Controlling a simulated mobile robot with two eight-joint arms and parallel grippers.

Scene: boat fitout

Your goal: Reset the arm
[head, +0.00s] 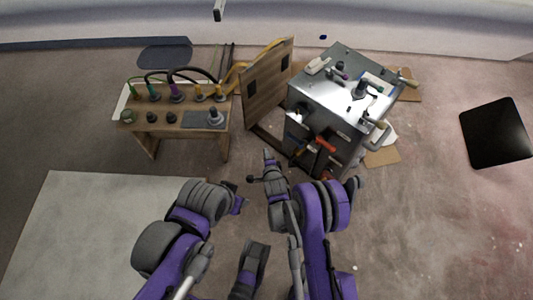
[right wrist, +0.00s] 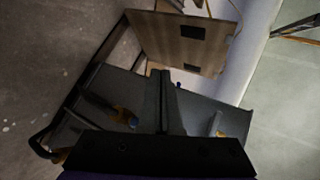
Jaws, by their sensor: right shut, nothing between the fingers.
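My right arm, purple and grey, reaches up the middle of the head view. Its gripper (head: 268,160) is over the floor just left of the grey metal cabinet's front. In the right wrist view the two dark fingers (right wrist: 163,90) are together with nothing between them. My left arm is bent at the lower left of the head view. Its end (head: 239,204) points right, towards the right arm, and its fingers are too small and dark to read.
The grey cabinet (head: 318,107) has tools on top and on its front. A wooden bench (head: 184,131) with several connectors and cables stands left. A plywood board (head: 268,84) stands between them; it also shows in the right wrist view (right wrist: 168,39). Floor at right is mostly clear, except a black mat (head: 496,133).

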